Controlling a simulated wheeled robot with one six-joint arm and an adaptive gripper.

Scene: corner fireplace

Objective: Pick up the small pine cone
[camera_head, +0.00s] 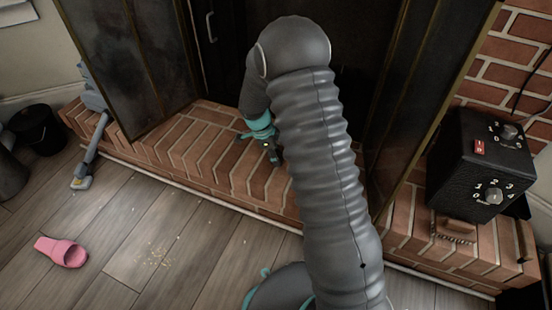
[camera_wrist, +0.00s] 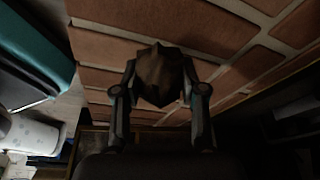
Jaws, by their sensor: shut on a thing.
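The small pine cone (camera_wrist: 160,75) shows in the wrist view as a dark brown lump, dim and low in detail. It is between the two fingers of my gripper (camera_wrist: 160,92), which is shut on it. Brick lies behind the cone in that view; I cannot tell whether the cone touches it. In the head view my gripper (camera_head: 272,155) is at the brick hearth (camera_head: 205,150), partly hidden behind my grey arm. The cone cannot be made out in the head view.
A black box with dials (camera_head: 485,165) stands on the hearth at the right. Glass fireplace doors (camera_head: 130,60) stand open on both sides. A pink slipper (camera_head: 62,251) and scattered crumbs (camera_head: 155,255) lie on the wooden floor. A dark bucket (camera_head: 38,128) stands at the left.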

